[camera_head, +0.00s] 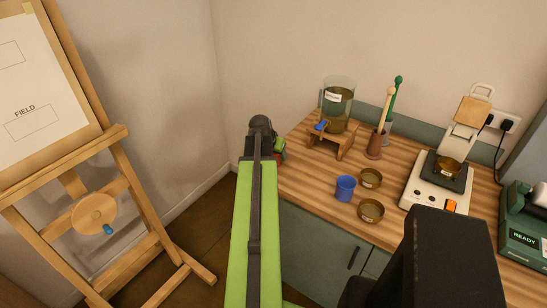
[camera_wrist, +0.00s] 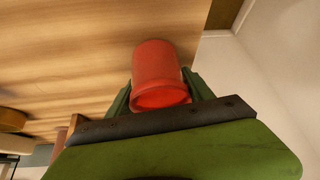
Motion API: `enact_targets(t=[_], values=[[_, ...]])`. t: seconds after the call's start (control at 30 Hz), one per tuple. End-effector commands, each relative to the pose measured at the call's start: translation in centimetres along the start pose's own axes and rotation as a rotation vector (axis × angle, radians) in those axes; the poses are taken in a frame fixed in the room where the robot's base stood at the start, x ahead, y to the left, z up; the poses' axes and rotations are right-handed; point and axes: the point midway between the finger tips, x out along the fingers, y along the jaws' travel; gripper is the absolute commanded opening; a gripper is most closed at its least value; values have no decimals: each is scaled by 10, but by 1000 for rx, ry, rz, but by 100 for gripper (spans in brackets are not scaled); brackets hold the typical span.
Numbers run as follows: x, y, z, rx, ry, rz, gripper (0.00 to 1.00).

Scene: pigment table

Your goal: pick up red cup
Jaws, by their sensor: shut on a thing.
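The red cup (camera_wrist: 158,68) is between the two green fingers of my gripper (camera_wrist: 158,88) in the wrist view. The fingers are shut on it, one on each side. Its open mouth faces the gripper side of the picture. In the head view only a small red part of the cup (camera_head: 281,148) shows past the end of my arm, near the left edge of the wooden counter (camera_head: 310,185). My arm hides the rest of it. I cannot tell whether the cup touches the counter.
A blue cup (camera_head: 345,188) and two brass bowls, one of them here (camera_head: 371,210), stand on the counter. A glass jar on a wooden stand (camera_head: 345,143) is behind them. A hot plate (camera_head: 438,185) is to the right. An easel (camera_head: 125,180) stands at left.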

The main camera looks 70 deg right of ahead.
Motion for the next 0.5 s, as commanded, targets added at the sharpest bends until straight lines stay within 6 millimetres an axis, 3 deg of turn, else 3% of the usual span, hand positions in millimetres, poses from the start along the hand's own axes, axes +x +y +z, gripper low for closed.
enact_targets(t=[0.27,0.5], values=[[-6,0,-4,0,0,0,20],[-35,0,-20,0,0,0,20]])
